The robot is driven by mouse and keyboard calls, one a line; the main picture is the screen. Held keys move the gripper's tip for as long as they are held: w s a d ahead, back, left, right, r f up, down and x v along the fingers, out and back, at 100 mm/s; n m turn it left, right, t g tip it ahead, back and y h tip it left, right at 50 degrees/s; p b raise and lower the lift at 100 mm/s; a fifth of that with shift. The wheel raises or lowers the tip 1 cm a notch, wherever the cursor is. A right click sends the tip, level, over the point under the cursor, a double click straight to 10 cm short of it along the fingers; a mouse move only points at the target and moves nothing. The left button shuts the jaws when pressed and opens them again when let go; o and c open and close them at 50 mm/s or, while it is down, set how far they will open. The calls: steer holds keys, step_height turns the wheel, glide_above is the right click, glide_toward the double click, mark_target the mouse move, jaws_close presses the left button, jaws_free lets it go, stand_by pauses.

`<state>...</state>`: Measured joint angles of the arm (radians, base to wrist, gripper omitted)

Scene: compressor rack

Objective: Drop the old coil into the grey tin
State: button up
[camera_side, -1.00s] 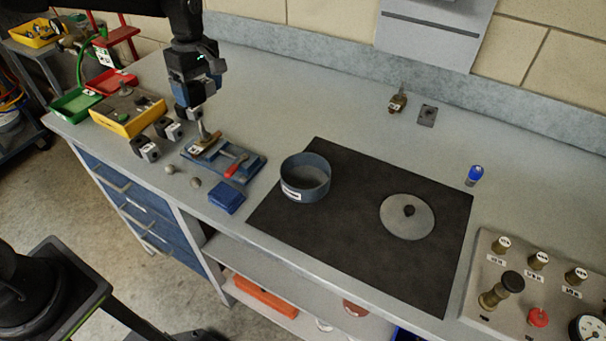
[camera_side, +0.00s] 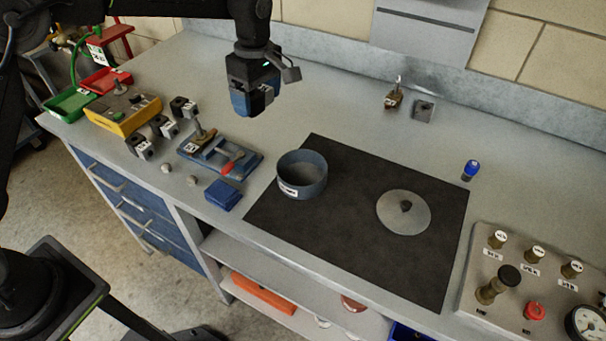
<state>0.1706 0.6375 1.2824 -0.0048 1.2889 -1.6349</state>
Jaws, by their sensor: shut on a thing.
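My gripper (camera_side: 256,100) is shut and hangs above the bench, up and to the left of the tin in the picture. It holds a dark blue block, the old coil (camera_side: 241,104), partly hidden by the jaws. The grey tin (camera_side: 302,176) is a round, open container with a white label on its front. It stands on the left part of the black mat, and its visible inside looks empty. The coil is clear of the tin and of the bench.
A blue fixture (camera_side: 222,157) with a bare valve stem and red handle lies left of the tin. A grey disc (camera_side: 404,212) with a knob lies on the black mat (camera_side: 350,245).

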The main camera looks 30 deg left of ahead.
steer(key=s+d, duration=0.2)
steer(key=d, duration=1.1)
step_height(320, 180, down, 6)
steer(key=shift+w, duration=0.15)
steer(key=o, duration=0.9)
steer(key=shift+f, duration=0.1)
steer(key=r, duration=0.9)
steer(key=w+r, duration=0.1)
steer(key=r, duration=0.4)
steer(key=shift+f, duration=0.1)
